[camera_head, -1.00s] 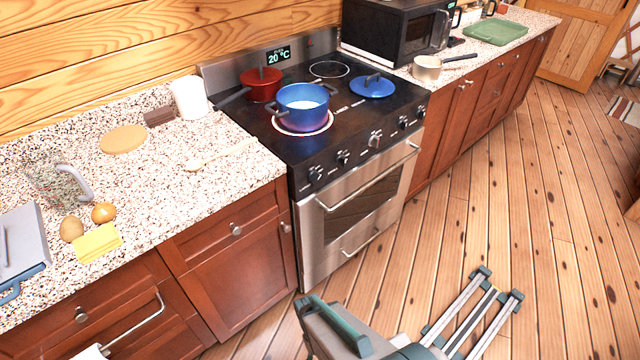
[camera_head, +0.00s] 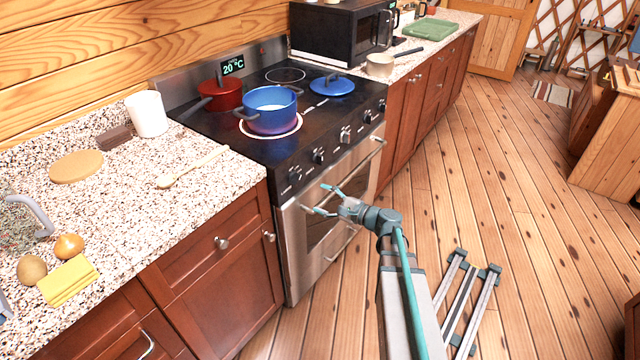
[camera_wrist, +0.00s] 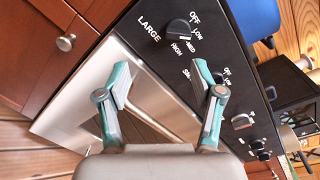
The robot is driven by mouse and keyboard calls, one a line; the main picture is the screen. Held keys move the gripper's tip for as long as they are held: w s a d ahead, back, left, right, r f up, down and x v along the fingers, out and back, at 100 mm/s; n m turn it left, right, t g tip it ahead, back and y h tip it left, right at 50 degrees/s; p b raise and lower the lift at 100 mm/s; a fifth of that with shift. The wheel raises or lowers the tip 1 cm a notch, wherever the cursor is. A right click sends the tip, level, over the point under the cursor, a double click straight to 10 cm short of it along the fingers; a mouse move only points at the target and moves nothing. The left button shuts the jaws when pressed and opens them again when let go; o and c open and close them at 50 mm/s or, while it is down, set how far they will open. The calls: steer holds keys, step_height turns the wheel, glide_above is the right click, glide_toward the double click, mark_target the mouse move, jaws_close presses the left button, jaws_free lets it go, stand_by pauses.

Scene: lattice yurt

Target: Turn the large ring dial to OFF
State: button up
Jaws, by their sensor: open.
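The stove's front panel carries a row of black dials. The dial marked LARGE (camera_wrist: 180,33) is at the top of the wrist view, with OFF, LOW, MED and HIGH around it; its exact setting is hard to read. In the head view, the leftmost dial (camera_head: 295,174) appears to be the same one. My gripper (camera_wrist: 163,85) is open and empty, fingers apart below the LARGE dial in the wrist view. In the head view my gripper (camera_head: 322,199) is in front of the oven door, below the dials, apart from them. My right finger partly hides the neighbouring dial's area.
A blue pot (camera_head: 271,118) stands on a ring with a pinkish glow at its edge. The oven handle (camera_head: 350,170) runs below the dials. The wooden floor (camera_head: 500,215) in front is largely clear.

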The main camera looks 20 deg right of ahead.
mark_target(295, 179)
steer(key=w+a+r+m+t+p, duration=0.1)
steer(key=w+a+m+p, duration=0.1)
steer(key=w+a, duration=0.3)
steer(key=w, duration=0.4)
steer(key=shift+a+r+p, duration=0.2)
steer(key=shift+a+p, duration=0.1)
steer(key=c, duration=1.1)
steer(key=shift+c, duration=0.2)
